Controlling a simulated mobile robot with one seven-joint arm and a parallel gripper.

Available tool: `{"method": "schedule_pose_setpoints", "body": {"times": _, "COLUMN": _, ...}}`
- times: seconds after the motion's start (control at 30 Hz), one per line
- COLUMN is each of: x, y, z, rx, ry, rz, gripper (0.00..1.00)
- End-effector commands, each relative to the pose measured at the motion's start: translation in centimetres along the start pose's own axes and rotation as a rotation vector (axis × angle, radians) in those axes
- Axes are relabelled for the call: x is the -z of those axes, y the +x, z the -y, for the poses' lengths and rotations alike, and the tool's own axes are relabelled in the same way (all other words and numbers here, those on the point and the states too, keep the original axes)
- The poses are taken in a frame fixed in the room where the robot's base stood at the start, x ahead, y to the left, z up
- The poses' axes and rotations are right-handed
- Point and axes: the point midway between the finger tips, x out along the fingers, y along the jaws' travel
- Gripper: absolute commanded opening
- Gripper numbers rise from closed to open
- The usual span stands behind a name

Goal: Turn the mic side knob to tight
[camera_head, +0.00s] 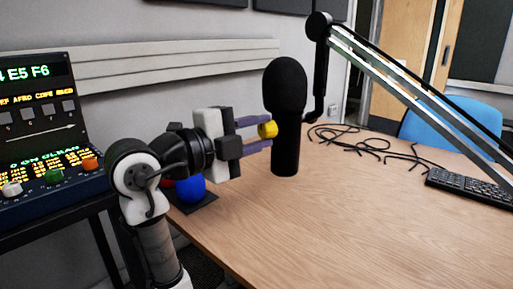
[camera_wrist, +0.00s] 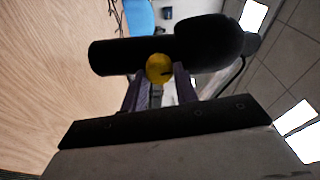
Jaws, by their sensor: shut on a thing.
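The black microphone (camera_head: 286,112) stands upright at the desk's left part, with a foam head on top and a boom arm behind it. Its yellow side knob (camera_head: 268,129) sticks out to the left. My gripper (camera_head: 262,133) reaches in from the left, its two purple fingers one above the other, closed around the knob. In the wrist view the microphone (camera_wrist: 135,54) lies across the picture and the yellow knob (camera_wrist: 159,68) sits between the fingertips (camera_wrist: 158,74). The knob's turn position cannot be read.
Loose black cables (camera_head: 370,142) lie on the wooden desk (camera_head: 340,215) behind and right of the microphone. A keyboard (camera_head: 470,186) is at the right. A blue ball (camera_head: 191,189) on a dark pad sits below my arm. A mixer panel (camera_head: 50,185) stands at the left.

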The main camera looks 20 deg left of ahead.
Motion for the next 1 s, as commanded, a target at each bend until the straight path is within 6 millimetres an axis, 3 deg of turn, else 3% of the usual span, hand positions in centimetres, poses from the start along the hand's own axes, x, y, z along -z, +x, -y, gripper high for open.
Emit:
{"method": "schedule_pose_setpoints", "body": {"times": 0.4, "x": 0.02, "y": 0.03, "z": -0.15, "rx": -0.001, "ry": 0.161, "rz": -0.001, "gripper": 0.07}}
{"method": "schedule_pose_setpoints", "body": {"times": 0.9, "x": 0.01, "y": 0.03, "z": -0.07, "rx": -0.001, "ry": 0.177, "rz": -0.001, "gripper": 0.07}}
{"method": "schedule_pose_setpoints", "body": {"times": 0.93, "x": 0.01, "y": 0.03, "z": -0.06, "rx": -0.001, "ry": 0.177, "rz": -0.001, "gripper": 0.32}}
{"method": "schedule_pose_setpoints", "body": {"times": 1.0, "x": 0.01, "y": 0.03, "z": -0.06, "rx": -0.001, "ry": 0.177, "rz": -0.001, "gripper": 0.41}}
